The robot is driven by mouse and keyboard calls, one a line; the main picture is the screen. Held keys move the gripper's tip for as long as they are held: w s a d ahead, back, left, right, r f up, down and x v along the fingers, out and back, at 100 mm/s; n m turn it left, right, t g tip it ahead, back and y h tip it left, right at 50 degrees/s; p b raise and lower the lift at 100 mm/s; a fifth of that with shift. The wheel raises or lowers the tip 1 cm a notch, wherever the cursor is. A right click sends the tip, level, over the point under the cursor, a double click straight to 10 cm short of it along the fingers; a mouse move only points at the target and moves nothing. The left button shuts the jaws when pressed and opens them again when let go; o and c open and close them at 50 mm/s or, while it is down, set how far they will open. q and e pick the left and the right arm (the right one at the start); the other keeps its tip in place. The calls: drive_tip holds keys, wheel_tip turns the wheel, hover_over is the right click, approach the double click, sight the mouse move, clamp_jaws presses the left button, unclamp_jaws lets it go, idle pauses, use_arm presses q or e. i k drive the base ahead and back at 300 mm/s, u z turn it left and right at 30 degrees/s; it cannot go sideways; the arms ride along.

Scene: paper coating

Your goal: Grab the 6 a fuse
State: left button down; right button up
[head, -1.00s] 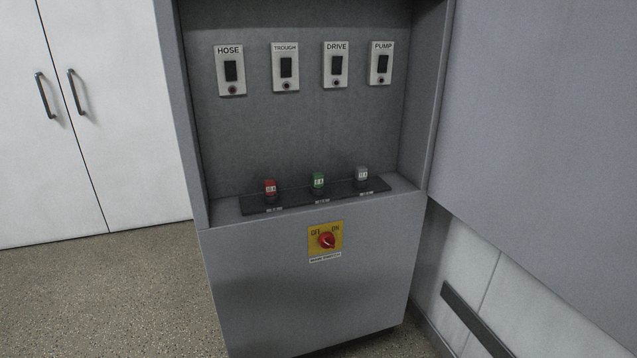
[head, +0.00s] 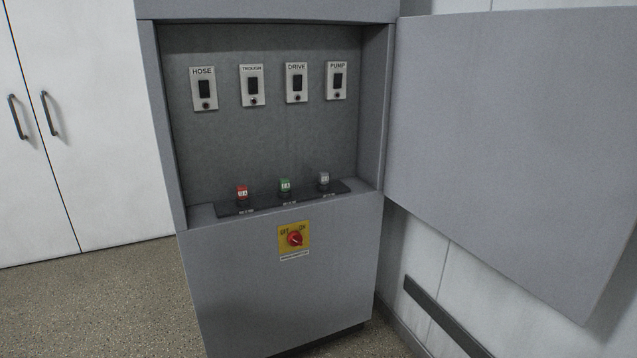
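Three fuses stand upright in a row on a dark strip (head: 262,207) on the ledge inside the open grey cabinet (head: 280,290). The left one is a red fuse (head: 242,193), the middle one a green fuse (head: 285,186), the right one a grey fuse (head: 324,179). Their printed ratings are too small to read surely, so I cannot tell which is the 6 A fuse. Neither of my grippers shows in the head view.
Switch plates HOSE (head: 203,89), TROUGH (head: 252,85), DRIVE (head: 297,82) and PUMP (head: 336,80) are on the back panel. A red rotary switch (head: 295,239) is below the ledge. The open cabinet door (head: 510,130) juts out at right. White cupboards (head: 90,120) stand at left.

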sight(285, 182)
drive_tip(key=z, duration=0.35)
drive_tip(key=i, duration=1.2)
drive_tip(key=u, duration=0.1)
